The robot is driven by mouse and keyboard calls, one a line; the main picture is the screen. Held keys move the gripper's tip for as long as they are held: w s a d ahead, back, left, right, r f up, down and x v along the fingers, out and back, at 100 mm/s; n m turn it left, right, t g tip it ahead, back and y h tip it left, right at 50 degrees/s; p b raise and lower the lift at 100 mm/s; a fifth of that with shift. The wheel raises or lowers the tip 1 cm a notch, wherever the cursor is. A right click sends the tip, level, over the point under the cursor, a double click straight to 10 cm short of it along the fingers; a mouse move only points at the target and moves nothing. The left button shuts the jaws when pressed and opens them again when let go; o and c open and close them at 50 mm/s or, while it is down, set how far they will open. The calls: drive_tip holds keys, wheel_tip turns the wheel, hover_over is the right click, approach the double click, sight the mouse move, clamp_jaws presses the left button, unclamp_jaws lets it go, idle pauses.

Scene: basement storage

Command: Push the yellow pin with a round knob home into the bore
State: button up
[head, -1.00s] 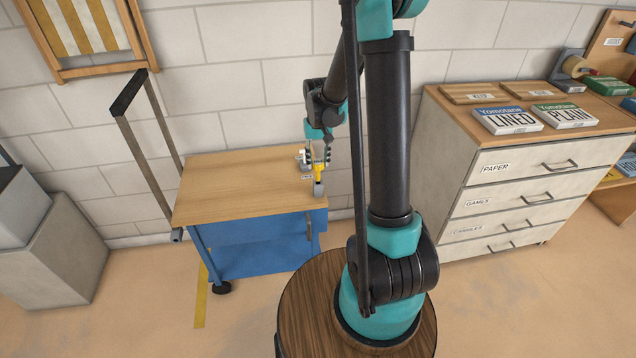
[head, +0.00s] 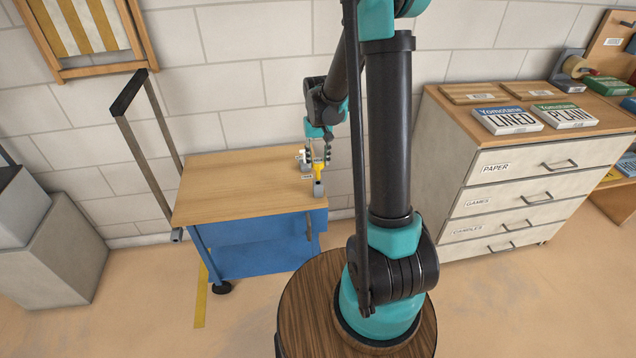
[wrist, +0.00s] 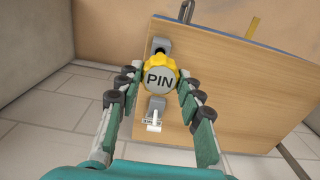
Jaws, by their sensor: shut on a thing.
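The yellow pin (head: 318,172) is between the fingers of my gripper (head: 318,158), above the right front corner of the cart top. In the wrist view the fingers of my gripper (wrist: 157,84) close on the two sides of its knob (wrist: 158,79), whose round grey face reads "PIN". A grey block (head: 319,189) lies at the pin's far end; the wrist view shows a grey block (wrist: 162,44) just beyond the knob with a dark spot in it. The bore is not clearly visible, and I cannot tell how deep the pin sits.
A white fitting on a grey base (wrist: 154,118) stands close to the pin, beside the fingers. The wooden cart top (head: 235,185) is otherwise bare. The cart's upright handle (head: 145,150) rises at its left end. A drawer cabinet (head: 500,185) stands to the right.

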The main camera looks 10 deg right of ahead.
sight(318, 179)
drive_tip(key=shift+f, duration=3.7)
idle(0.4)
drive_tip(key=o, duration=1.4)
drive_tip(key=shift+r, duration=4.55)
drive_tip(key=s+d+t, duration=0.1)
drive_tip(key=s, duration=0.6)
drive_tip(key=s+d+r+t, duration=0.1)
drive_tip(key=s, duration=0.6)
drive_tip(key=s+d+r+t, duration=0.1)
drive_tip(key=s+d+t, duration=0.1)
drive_tip(key=s, duration=0.6)
drive_tip(key=shift+r, duration=0.1)
